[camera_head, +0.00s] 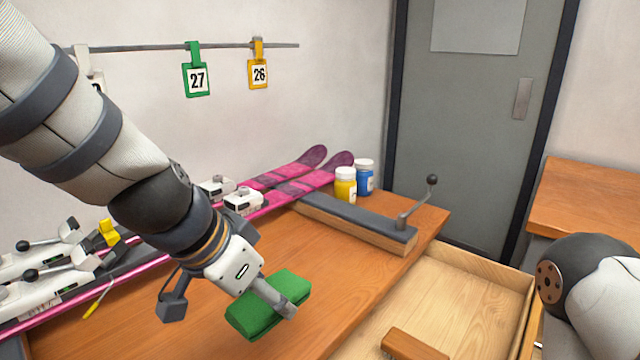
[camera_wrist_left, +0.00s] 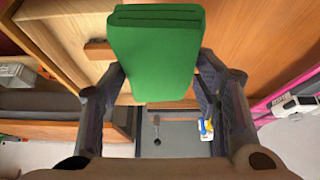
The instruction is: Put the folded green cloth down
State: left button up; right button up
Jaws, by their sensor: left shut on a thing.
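The folded green cloth (camera_head: 262,312) is a thick, flat block with a fold line along its side. It is held in my left gripper (camera_head: 278,298), in front of the wooden bench top (camera_head: 180,310). In the left wrist view the cloth (camera_wrist_left: 155,52) sits between the two dark fingers of my left gripper (camera_wrist_left: 158,88), one on each side. Whether the cloth's underside touches the bench is hidden. My right arm shows at the right edge of the head view, but its gripper is out of the picture.
An open wooden drawer (camera_head: 470,300) with a brown block (camera_head: 412,345) lies to the right. Pink skis (camera_head: 275,195) run along the bench's back. A yellow jar (camera_head: 345,187) and a blue jar (camera_head: 364,178) stand behind a padded beam with a crank (camera_head: 355,222). The front bench top looks clear.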

aim_at(237, 310)
pick_arm(q)
jog(key=a+f+n+y, duration=0.1)
jog(key=a+n, duration=0.1)
jog(key=a+f+n+y, duration=0.1)
jog(key=a+f+n, duration=0.1)
jog(key=shift+f+n+t, duration=0.25)
jog(key=shift+n+t, duration=0.05)
jog(key=shift+t, duration=0.1)
jog(key=a+n, duration=0.1)
jog(key=s+a+f+n+y, duration=0.1)
jog(key=a, duration=0.1)
jog(key=a+f+n, duration=0.1)
jog(key=shift+s+a+f+y, duration=0.1)
jog(key=shift+s+a+y, duration=0.15)
jog(key=shift+y, duration=0.05)
jog(key=shift+d, duration=0.1)
